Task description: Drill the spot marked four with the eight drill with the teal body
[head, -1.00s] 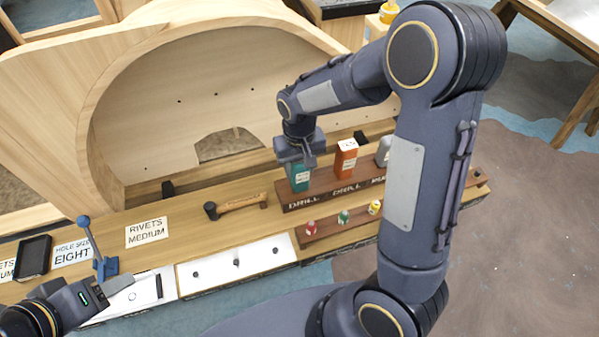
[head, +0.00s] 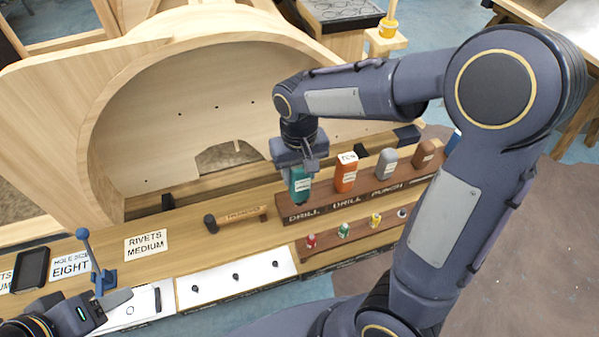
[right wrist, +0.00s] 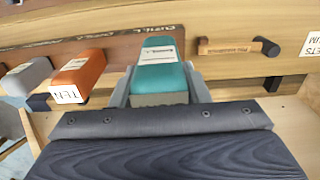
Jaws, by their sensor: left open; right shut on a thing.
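The teal drill (head: 300,187) is at the left end of the dark wooden drill rack (head: 297,213). My right gripper (head: 302,165) is shut around its upper body from above. In the right wrist view the teal body (right wrist: 160,76) sits between the two fingers; its label is too small to read. I cannot tell whether it is clear of the rack. My left gripper (head: 122,298) is open and empty at the lower left, beside the blue-handled lever. The curved wooden bodyframe (head: 140,110) stands behind, with several small dark spots; no "four" mark is legible.
An orange drill labelled TEN (head: 346,175), a grey tool (head: 385,163) and a brown tool (head: 424,153) stand right of the teal one. A mallet (head: 236,218) lies left of the rack. Small coloured items stand in a front rack (head: 330,248). A HOLE SIZE EIGHT card (head: 70,266) lies left.

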